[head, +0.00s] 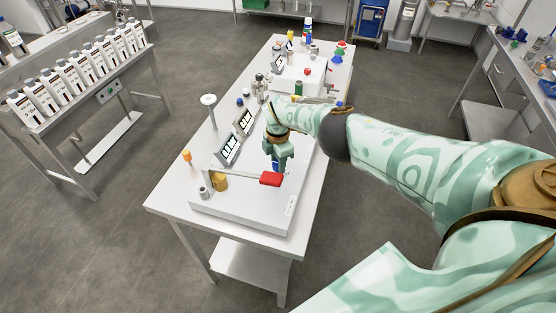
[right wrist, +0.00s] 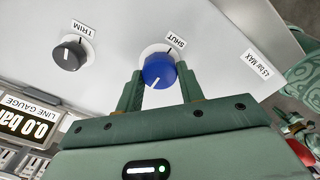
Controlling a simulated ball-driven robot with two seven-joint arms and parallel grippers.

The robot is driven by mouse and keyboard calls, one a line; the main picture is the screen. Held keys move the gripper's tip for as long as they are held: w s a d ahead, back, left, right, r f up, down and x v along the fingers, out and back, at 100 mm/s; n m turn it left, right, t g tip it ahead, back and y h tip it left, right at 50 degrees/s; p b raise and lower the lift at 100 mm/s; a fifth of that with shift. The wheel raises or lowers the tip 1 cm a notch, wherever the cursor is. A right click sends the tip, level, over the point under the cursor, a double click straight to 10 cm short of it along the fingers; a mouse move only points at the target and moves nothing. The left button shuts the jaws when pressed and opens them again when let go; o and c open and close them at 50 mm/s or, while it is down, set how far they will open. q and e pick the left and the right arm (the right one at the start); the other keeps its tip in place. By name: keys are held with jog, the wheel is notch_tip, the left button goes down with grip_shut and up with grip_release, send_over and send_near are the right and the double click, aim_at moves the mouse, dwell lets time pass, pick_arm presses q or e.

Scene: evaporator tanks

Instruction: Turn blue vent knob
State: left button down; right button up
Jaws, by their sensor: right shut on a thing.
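My right gripper (right wrist: 160,82) is shut on the knob, one green finger on each side. In the head view my right gripper (head: 279,163) reaches down to the white unit on the table, and only a little blue of the knob (head: 275,167) shows by the fingers. My left gripper is not in view.
A dark trim knob (right wrist: 70,55) sits left of the blue knob, above a line gauge reading 0.0 bar (right wrist: 28,122). Gauge displays (head: 229,151) stand to the left.

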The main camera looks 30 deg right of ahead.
jog(key=shift+w+r, duration=0.1)
dwell(0.3)
jog(key=o, duration=1)
notch_tip(320, 180, up, 16)
jog(key=p, duration=1)
jog(key=shift+r, duration=0.1)
